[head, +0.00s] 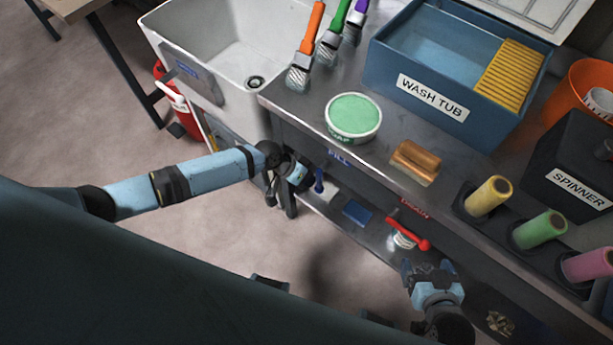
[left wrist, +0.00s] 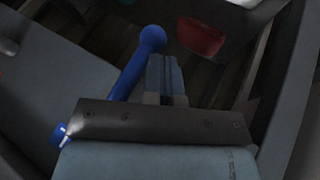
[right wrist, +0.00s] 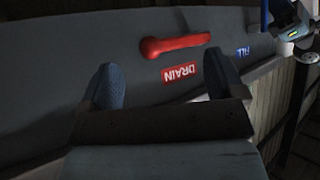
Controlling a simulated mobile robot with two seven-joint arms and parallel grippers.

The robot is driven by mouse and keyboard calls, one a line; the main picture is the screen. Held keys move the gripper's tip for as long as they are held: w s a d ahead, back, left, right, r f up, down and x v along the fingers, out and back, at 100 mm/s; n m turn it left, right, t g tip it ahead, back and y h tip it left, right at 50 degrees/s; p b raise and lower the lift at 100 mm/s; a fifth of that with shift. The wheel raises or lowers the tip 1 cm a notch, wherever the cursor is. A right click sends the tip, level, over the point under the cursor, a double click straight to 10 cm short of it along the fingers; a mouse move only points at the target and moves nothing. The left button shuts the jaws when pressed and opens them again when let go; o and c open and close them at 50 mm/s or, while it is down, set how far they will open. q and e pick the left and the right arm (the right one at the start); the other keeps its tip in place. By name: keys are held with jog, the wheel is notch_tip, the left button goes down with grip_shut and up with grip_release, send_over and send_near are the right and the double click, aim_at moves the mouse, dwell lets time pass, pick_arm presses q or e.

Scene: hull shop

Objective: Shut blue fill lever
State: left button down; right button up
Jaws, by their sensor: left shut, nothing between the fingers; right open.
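The blue fill lever (head: 319,181) is under the bench front, below the blue FILL label (head: 339,157). In the left wrist view the lever (left wrist: 131,72) shows as a blue rod with a ball end, running diagonally. My left gripper (head: 305,178) is beside the lever; in the left wrist view its fingers (left wrist: 166,75) are shut together and empty, just right of the rod. I cannot tell whether they touch it. My right gripper (head: 428,266) is open and empty, below the red drain lever (head: 410,231). In the right wrist view its fingers (right wrist: 165,88) are apart.
A white sink (head: 180,30) stands at the left. A lower shelf (head: 335,225) runs beneath the levers. Open floor lies left.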

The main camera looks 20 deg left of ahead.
pick_arm(q)
jog(key=shift+d+f+h+b, duration=0.2)
jog(key=shift+h+b, duration=0.1)
jog(key=shift+b, duration=0.55)
